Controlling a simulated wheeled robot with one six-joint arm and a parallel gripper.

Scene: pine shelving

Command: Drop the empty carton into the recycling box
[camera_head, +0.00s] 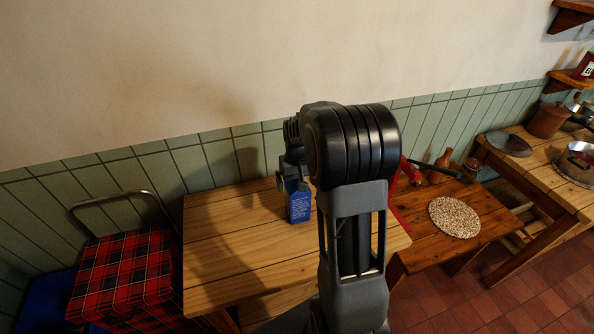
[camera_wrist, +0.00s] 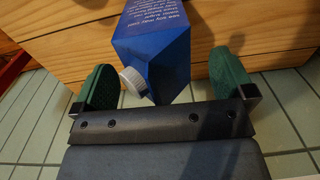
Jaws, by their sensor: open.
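The blue carton (camera_head: 299,207) with white print stands on the pine table (camera_head: 228,238) in the head view. In the wrist view the carton (camera_wrist: 152,42) comes in from the top, its white cap (camera_wrist: 133,80) towards my gripper. My gripper (camera_wrist: 164,82) is open, with one green finger on each side of the carton's top and a visible gap to both.
A red plaid item (camera_head: 125,268) with a metal handle stands left of the table. A lower bench (camera_head: 420,252) to the right holds a round speckled mat (camera_head: 454,217), a jug and a jar. Another table (camera_head: 535,165) and wall shelves are farther right. The tiled wall is close behind.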

